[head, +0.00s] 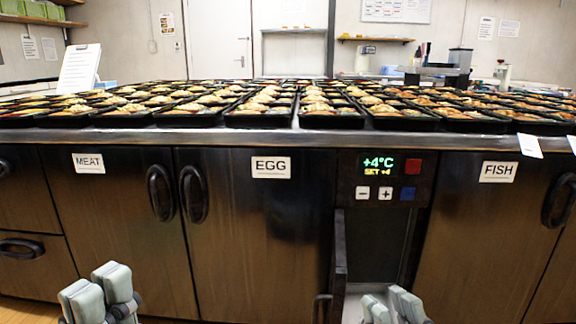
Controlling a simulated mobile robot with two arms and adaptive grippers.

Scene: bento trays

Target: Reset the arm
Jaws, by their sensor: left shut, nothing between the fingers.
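My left gripper (100,290) is at the lower left, in front of the counter's doors. Its grey fingertips are close together with nothing between them, so it is shut and empty. My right gripper (391,305) is at the bottom edge, right of the middle, in front of an open drawer or compartment. Only its grey fingertips show, close to each other. The rest is cut off by the frame, and I cannot tell whether it is open or shut. Neither gripper touches the trays or the counter as far as I can see.
A steel counter (250,137) spans the view, covered with rows of black bento trays (262,119). Its doors carry MEAT (88,163), EGG (271,167) and FISH (498,172) labels. A narrow panel (340,250) stands open below the temperature display (379,164). A white sign (79,69) stands at the back left.

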